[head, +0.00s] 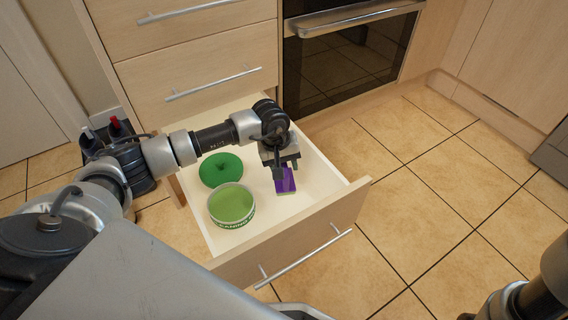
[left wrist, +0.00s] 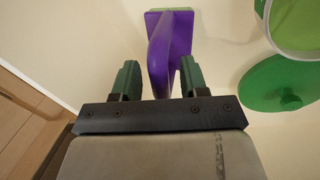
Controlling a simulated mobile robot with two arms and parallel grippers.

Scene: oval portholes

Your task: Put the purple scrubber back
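The purple scrubber (head: 286,183) is on the floor of the open drawer (head: 309,210), near its right side. It has a thin green edge, and its upright handle shows in the left wrist view (left wrist: 160,60). My left gripper (head: 279,166) reaches down into the drawer at the scrubber. In the left wrist view the gripper (left wrist: 158,78) is open, with a finger on each side of the purple handle and gaps between. Part of the scrubber is hidden by the gripper in the head view. My right gripper is out of view; only part of that arm shows at lower right.
A green-and-white bowl or tin (head: 231,206) and a green lid with a knob (head: 221,170) are in the drawer's left part. An oven (head: 345,50) is behind at right. Tiled floor (head: 430,220) is clear to the right.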

